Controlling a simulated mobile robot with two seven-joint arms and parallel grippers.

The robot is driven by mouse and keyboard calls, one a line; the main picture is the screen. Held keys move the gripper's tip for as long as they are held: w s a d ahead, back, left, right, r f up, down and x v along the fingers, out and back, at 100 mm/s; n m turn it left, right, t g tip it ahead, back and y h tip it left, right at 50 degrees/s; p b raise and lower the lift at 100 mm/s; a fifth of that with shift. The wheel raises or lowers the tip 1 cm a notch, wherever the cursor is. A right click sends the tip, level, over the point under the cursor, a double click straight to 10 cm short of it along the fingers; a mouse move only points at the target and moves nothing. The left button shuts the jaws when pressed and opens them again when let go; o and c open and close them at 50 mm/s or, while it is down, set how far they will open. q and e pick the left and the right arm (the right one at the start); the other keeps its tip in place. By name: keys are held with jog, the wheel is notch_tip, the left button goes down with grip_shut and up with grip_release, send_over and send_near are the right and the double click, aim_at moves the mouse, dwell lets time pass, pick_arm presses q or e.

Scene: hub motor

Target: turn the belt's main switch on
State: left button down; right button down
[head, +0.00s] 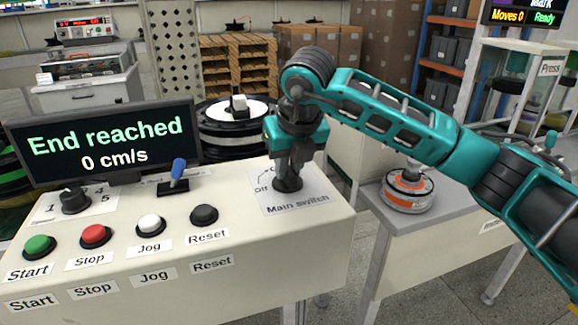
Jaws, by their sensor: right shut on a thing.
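The main switch (288,185) is a dark rotary knob on a white plate marked "Off" and "Main switch" (297,205), at the right end of the cream control panel (220,240). My right gripper (287,178) points down and is shut on the knob. The gripper covers much of the knob and part of the plate's markings, so I cannot tell which way the knob is turned. The display (105,142) behind the panel reads "End reached" and "0 cm/s". My left gripper is not in view.
The panel also bears a green Start button (39,247), a red Stop button (95,236), a white Jog button (151,224), a dark Reset button (204,215), a blue lever (178,170) and a black dial (75,200). An orange and grey motor (408,190) sits on the bench at right.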

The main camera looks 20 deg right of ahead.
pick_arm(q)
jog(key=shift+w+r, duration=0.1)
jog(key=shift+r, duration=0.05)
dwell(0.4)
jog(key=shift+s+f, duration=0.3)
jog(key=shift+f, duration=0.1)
pick_arm(e)
jog(key=c, duration=1)
grip_release()
jog(key=shift+c, duration=0.2)
jog(key=shift+r, duration=0.15)
pick_arm(q)
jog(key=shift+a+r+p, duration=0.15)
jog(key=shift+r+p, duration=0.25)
jog(key=shift+p, duration=0.1)
pick_arm(e)
jog(key=v, duration=1.2)
jog(key=shift+s+r, duration=0.15)
jog(key=shift+r, duration=0.2)
